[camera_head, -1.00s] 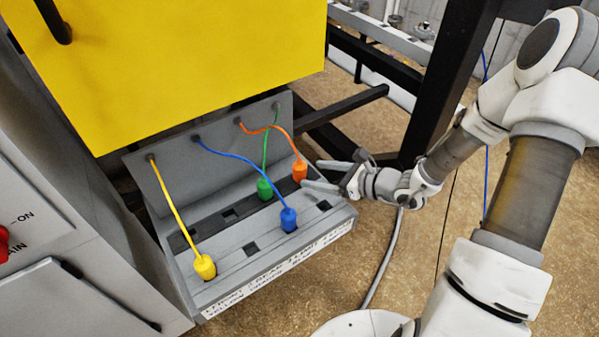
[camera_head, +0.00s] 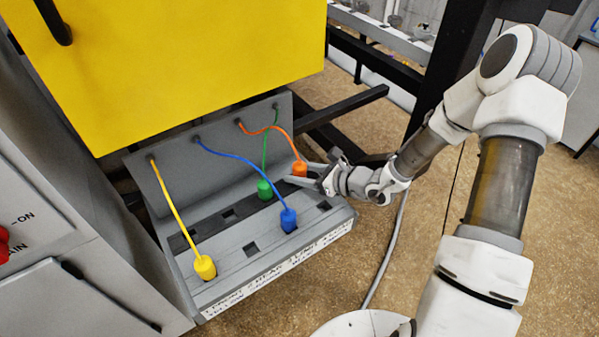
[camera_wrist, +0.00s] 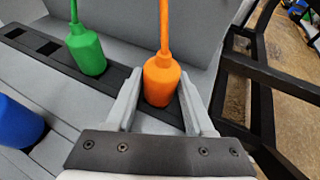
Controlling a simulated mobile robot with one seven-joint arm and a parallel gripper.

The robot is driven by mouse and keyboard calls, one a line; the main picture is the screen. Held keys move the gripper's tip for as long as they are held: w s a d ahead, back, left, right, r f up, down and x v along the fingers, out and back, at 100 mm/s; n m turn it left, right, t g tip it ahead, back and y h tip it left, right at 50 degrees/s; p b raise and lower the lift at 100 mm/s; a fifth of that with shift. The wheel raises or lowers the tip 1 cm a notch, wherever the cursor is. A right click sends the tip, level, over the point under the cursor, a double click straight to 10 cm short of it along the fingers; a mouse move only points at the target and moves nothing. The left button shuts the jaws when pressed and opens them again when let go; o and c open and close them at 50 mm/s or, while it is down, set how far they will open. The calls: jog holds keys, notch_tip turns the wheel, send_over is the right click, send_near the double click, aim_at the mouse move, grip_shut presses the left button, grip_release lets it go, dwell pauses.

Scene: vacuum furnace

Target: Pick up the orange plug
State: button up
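The orange plug (camera_head: 299,168) stands in the black strip at the right end of the grey socket panel (camera_head: 222,262), with an orange cable rising from its top. In the wrist view the orange plug (camera_wrist: 161,80) stands between the two fingers of my gripper (camera_wrist: 160,100). The fingers are spread on either side of it, and a gap seems to show beside the plug. In the head view my gripper (camera_head: 306,174) reaches in from the right, and its near finger partly covers the lower plug.
A green plug (camera_head: 264,189) stands just left of the orange one. A blue plug (camera_head: 288,219) and a yellow plug (camera_head: 205,267) stand nearer the front. A yellow cabinet (camera_head: 190,60) overhangs the panel. A black frame (camera_head: 345,107) stands behind my gripper.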

grip_shut()
jog(key=shift+r, duration=0.15)
